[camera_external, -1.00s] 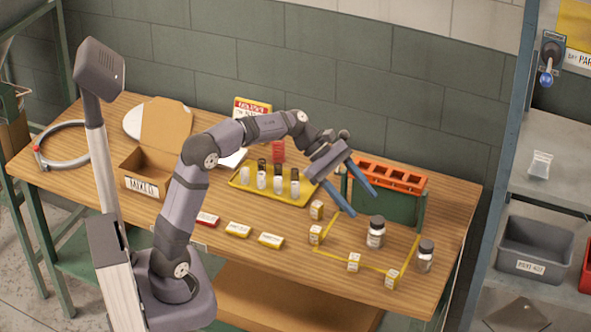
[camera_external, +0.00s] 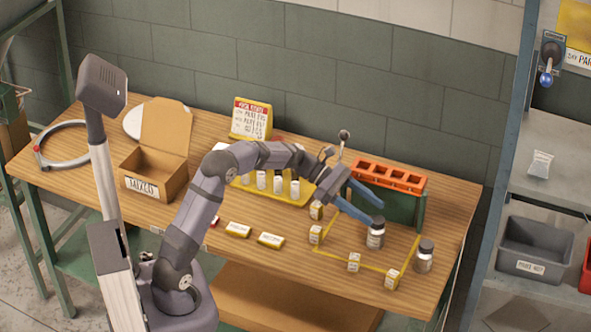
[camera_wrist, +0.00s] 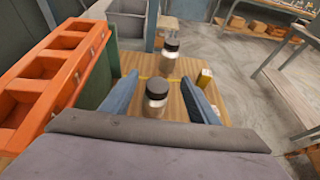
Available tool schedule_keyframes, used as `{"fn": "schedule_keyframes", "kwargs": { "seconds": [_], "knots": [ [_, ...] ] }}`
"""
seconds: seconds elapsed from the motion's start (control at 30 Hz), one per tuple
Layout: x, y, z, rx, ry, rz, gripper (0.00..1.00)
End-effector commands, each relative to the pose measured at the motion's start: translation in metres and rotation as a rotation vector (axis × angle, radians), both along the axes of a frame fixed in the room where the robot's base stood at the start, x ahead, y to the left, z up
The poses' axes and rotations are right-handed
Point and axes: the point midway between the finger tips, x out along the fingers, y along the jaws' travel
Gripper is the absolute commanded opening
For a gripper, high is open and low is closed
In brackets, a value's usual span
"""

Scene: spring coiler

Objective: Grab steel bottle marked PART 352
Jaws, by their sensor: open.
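Two steel bottles with dark caps stand upright on the wooden table at the right. The nearer-to-gripper bottle (camera_external: 376,233) stands close to my gripper's fingertips; in the wrist view this bottle (camera_wrist: 157,97) shows between the two blue fingers. The other bottle (camera_external: 424,257) stands farther right, and it also shows farther off in the wrist view (camera_wrist: 171,47). Both have pale labels, too small to read, so I cannot tell which is PART 352. My gripper (camera_external: 375,209) is open and empty, its fingers reaching down to the right.
An orange rack (camera_external: 390,176) on a green stand is close behind my gripper. Small yellow-and-white boxes (camera_external: 354,262) sit along a yellow outline on the table. A yellow tray (camera_external: 290,196) of vials and a cardboard box (camera_external: 155,170) are to the left.

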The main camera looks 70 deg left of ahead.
Motion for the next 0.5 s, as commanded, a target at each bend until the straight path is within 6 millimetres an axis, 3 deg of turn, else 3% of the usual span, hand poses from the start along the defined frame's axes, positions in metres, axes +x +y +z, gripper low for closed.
{"fn": "schedule_keyframes", "kwargs": {
  "seconds": [0.13,0.5],
  "knots": [
    [0.000,0.000,-0.025,0.000,0.001,0.000,0.54],
    [0.009,-0.011,-0.035,0.002,-0.001,-0.002,0.54]
  ]
}}
